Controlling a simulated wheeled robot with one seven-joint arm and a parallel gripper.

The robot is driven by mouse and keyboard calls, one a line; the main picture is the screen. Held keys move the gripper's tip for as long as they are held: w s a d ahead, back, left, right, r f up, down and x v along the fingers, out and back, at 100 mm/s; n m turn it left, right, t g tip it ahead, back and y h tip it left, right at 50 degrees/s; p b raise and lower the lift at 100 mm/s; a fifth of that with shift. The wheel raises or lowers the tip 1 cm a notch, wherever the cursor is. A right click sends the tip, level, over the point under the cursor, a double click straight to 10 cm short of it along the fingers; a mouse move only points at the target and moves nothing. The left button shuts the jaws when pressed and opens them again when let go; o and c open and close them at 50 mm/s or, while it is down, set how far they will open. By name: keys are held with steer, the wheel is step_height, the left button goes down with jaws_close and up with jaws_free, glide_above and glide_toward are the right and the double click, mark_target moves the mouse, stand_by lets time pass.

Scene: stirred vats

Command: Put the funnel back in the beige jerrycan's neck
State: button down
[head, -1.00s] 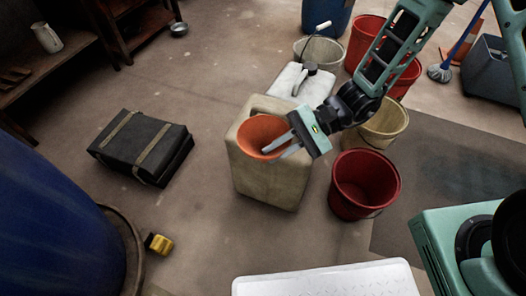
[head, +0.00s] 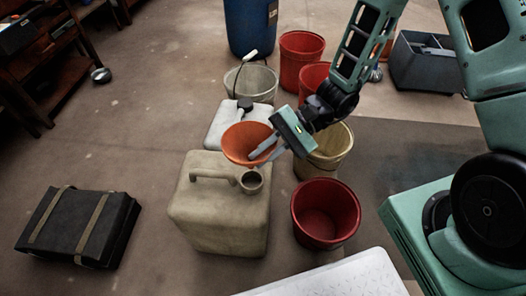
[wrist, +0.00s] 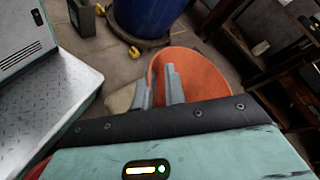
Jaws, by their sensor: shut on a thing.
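The beige jerrycan (head: 215,222) stands upright on the floor, with its handle on top and its round neck (head: 251,181) open and empty. My gripper (head: 260,154) is shut on the rim of the orange funnel (head: 244,139). In the head view the funnel appears just beyond the neck, apart from it, wide mouth up; its spout is hidden. In the wrist view the funnel (wrist: 205,75) shows beyond my gripper's fingers (wrist: 159,88), and a beige patch of the jerrycan (wrist: 119,101) shows to their left.
A white jerrycan (head: 226,119) with a black cap stands behind. A red bucket (head: 325,213) and a yellowish bucket (head: 335,143) stand to the right. A dark strapped case (head: 80,225) lies left on otherwise clear floor. A white plate (head: 345,278) is in front.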

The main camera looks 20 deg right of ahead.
step_height(320, 180, down, 9)
steer(key=b, duration=0.6)
stand_by(0.4)
steer(key=shift+f+b, duration=0.3)
stand_by(1.1)
steer(key=c, duration=1.4)
jaws_free()
steer(key=shift+w, duration=0.1)
steer(key=p+v, duration=0.5)
steer(key=v, duration=1.2)
steer(key=s+a+r+n+t+h, duration=0.3)
steer(key=s+a+r+n+h, duration=0.95)
steer(key=s+r+n, duration=0.3)
steer(key=shift+m+t, duration=0.3)
steer(key=shift+m, duration=0.05)
steer(key=r+p, duration=2)
steer(key=s+r+p, duration=0.1)
steer(key=r+p, duration=0.9)
steer(key=shift+d+r, duration=0.1)
steer(key=shift+r, duration=0.3)
